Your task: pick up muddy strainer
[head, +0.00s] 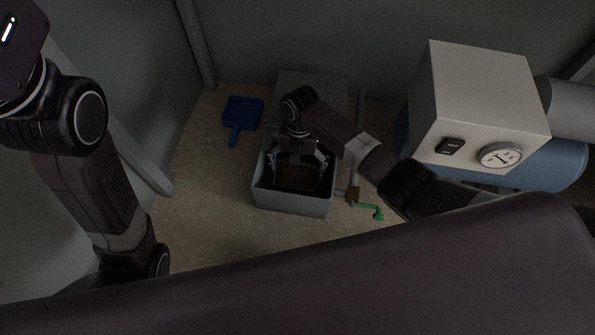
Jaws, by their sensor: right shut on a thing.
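The strainer (297,177) shows as a dark, brownish rectangular piece inside a grey open box (292,204) on the floor. My right gripper (297,165) reaches down into the box from above and is shut on the strainer, with its fingers at either side of it. My right wrist hides part of the strainer and the back of the box. Whether the strainer is clear of the box's bottom cannot be told. My left arm hangs at the left of the view, and its gripper is out of sight.
A blue dustpan-like tool (242,112) lies on the floor left of the box. A green-handled valve (368,208) sticks out at the box's right. A white control box (480,100) with a dial and a blue tank (570,165) stand at the right.

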